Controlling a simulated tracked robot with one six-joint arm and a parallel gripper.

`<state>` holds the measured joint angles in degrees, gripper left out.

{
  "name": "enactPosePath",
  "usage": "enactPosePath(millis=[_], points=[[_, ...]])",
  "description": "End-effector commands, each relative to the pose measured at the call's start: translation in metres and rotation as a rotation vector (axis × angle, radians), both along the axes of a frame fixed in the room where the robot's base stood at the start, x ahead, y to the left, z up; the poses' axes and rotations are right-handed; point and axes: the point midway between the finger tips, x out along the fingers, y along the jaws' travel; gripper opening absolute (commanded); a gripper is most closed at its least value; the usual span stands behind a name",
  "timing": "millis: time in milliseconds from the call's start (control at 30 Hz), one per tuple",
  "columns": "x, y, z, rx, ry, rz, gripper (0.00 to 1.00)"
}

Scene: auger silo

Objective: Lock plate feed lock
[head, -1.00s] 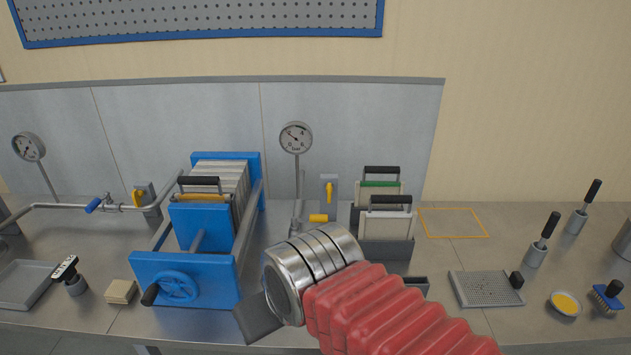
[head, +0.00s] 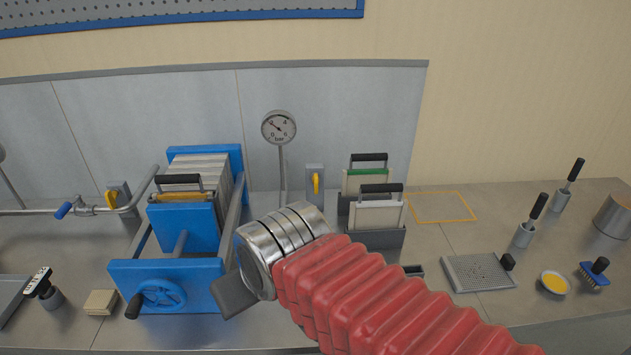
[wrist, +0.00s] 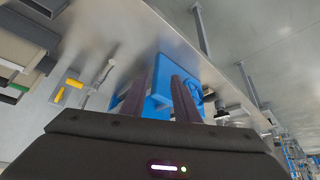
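No part is labelled as the plate feed lock. A grey box with a yellow lever (head: 316,183) stands upright at the back middle, right of the pressure gauge. A second yellow lever (head: 111,199) sits on a grey box by the pipe at left. The blue plate press (head: 186,228) holds a stack of pale plates, with a handwheel (head: 160,296) in front. In the head view my gripper (head: 235,296) is partly hidden by my wrist, in front of the press's right side. In the wrist view its two dark fingers (wrist: 158,92) are apart and empty, the blue press (wrist: 165,66) beyond them.
A rack with handled plates (head: 378,238) stands right of the middle box. A perforated tray (head: 478,272), a yellow-filled bowl (head: 554,283) and a brush (head: 595,273) lie at right. An outlined yellow rectangle (head: 442,207) marks clear bench. A pressure gauge (head: 279,128) rises at the back.

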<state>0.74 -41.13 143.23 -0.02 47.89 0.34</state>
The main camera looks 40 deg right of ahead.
Motion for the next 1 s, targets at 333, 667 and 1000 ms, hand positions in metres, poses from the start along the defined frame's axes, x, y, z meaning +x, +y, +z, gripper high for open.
enactPosePath(millis=[333, 667, 1000], points=[[0.090, -0.037, -0.019, 0.000, -0.185, -0.102, 0.28], [0.163, -0.094, -0.039, -0.027, -0.397, -0.213, 0.28], [0.204, -0.166, -0.061, -0.096, -0.611, -0.337, 0.28]])
